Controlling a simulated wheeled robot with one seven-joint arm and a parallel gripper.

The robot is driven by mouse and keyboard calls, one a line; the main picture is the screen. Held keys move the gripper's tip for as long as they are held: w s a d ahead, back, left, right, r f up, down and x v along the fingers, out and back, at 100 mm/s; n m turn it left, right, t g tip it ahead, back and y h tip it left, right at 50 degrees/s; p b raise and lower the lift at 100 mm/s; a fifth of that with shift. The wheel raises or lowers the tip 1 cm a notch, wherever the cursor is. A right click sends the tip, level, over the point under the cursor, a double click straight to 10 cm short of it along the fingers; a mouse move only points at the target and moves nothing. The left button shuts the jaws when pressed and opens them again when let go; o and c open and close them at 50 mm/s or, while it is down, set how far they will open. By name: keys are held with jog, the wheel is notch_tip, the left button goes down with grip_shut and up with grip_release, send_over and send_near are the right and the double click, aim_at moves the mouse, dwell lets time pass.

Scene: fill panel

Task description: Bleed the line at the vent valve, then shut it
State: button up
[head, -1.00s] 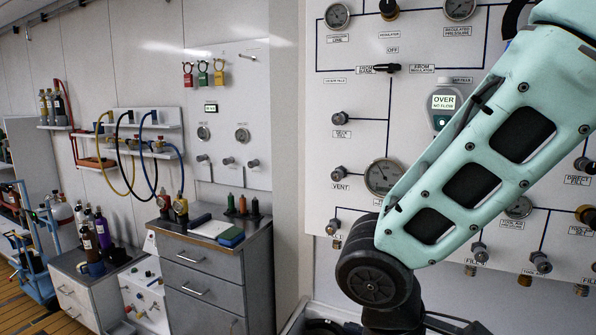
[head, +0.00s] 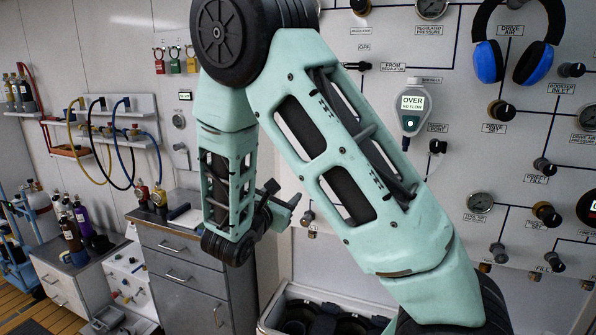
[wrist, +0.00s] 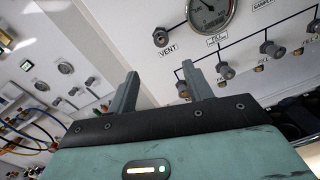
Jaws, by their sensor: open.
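The vent valve (wrist: 160,37) is a small dark round knob on the white panel, above the printed VENT label (wrist: 168,50) in the wrist view. In the head view my arm hides it. My gripper (wrist: 159,72) is open and empty, its two fingers apart. In the wrist view the vent knob appears beyond the fingertips, between their directions, and not touched. In the head view my gripper (head: 284,197) is in front of the panel's lower left, pointing right.
A round gauge (wrist: 212,12) sits right of the vent knob. A lower row of valves includes one (wrist: 225,70) close to the right finger's line. A meter (head: 411,112) reads OVER, NO FLOW. Blue headphones (head: 518,45) hang at right. A grey drawer cabinet (head: 180,265) stands left.

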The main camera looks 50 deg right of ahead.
jog(key=p+x, duration=0.5)
jog(key=x, duration=1)
jog(key=shift+d, duration=0.4)
jog(key=c, duration=1)
